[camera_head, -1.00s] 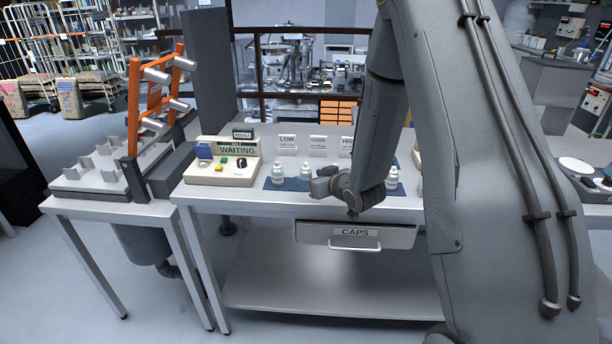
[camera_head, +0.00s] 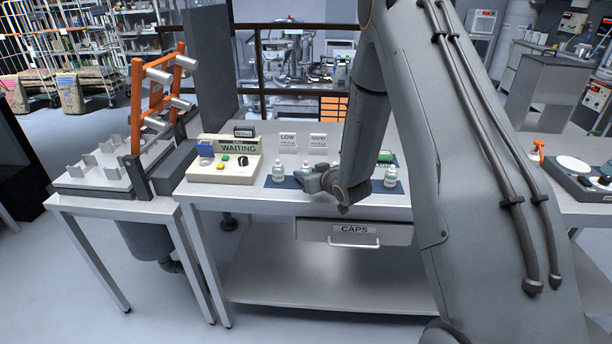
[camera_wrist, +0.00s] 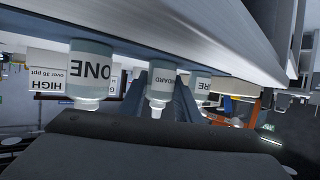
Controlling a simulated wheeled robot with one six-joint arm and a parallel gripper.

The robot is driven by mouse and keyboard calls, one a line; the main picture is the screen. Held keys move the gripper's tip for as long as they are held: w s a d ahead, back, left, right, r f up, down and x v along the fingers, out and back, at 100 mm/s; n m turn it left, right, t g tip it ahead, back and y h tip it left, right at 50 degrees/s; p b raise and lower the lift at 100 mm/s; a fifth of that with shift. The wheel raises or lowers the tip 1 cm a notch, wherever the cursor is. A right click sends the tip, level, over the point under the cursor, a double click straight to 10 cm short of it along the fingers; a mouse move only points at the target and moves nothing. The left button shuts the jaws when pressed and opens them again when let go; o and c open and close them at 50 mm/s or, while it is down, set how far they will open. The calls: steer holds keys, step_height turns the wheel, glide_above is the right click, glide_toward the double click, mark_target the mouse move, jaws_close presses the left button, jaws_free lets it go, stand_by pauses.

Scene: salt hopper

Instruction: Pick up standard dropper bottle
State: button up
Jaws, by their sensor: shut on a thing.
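In the wrist view, which is upside down, the standard dropper bottle (camera_wrist: 161,82) is a small clear bottle with a white label reading "STANDARD". My gripper (camera_wrist: 166,90) is shut on it, with dark fingers on either side. In the head view my gripper (camera_head: 312,182) is low over the front of the table, and the standard bottle (camera_head: 306,168) shows partly behind it. I cannot tell whether the bottle is clear of the mat.
A bottle labelled "ONE" (camera_wrist: 90,72) and one whose label ends in "RE" (camera_wrist: 201,92) flank it. In the head view, bottles stand left (camera_head: 278,173) and right (camera_head: 391,178) of my gripper. A control box (camera_head: 226,165) reads "WAITING". The CAPS drawer (camera_head: 352,232) is below.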

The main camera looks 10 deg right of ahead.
steer(key=shift+r, duration=0.15)
steer(key=shift+r+b, duration=1.35)
steer(key=shift+r, duration=3.55)
